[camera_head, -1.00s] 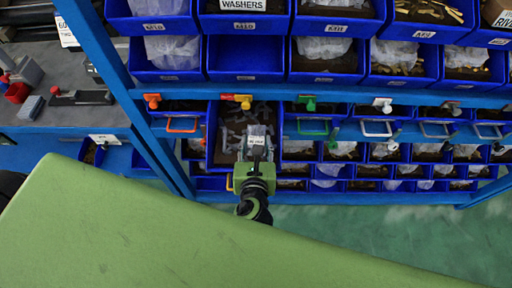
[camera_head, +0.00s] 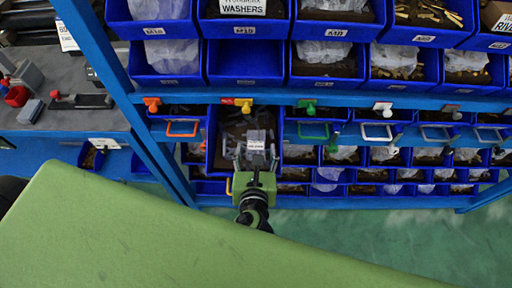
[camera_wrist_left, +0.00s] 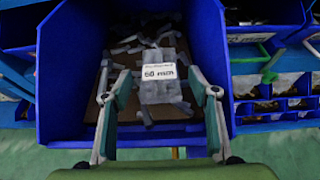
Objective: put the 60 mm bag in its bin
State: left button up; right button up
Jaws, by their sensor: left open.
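The clear bag with a white "60 mm" label (camera_wrist_left: 160,88) lies in an open blue bin (camera_wrist_left: 47,75) in the left wrist view, on top of loose grey parts. In the head view the bag (camera_head: 256,137) shows in the front part of the same bin (camera_head: 211,128). The bin juts out from its row below the blue shelf beam. My left gripper (camera_head: 256,152) is open at the bin's front, its fingers spread to either side of the bag. In the wrist view its fingers (camera_wrist_left: 160,90) stand apart from the bag. My right gripper is not in view.
Rows of blue bins (camera_head: 246,68) hang above, and smaller bins (camera_head: 365,172) fill the rows below. Coloured handles (camera_head: 313,129) stick out nearby. A blue upright (camera_head: 130,95) stands to the left, beside a grey bench (camera_head: 85,117). Green floor is open at lower right.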

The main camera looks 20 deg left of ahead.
pick_arm(q)
jog(key=b+v, duration=0.1)
jog(key=v, duration=0.9)
jog(key=shift+b, duration=0.3)
jog(key=shift+s, duration=0.1)
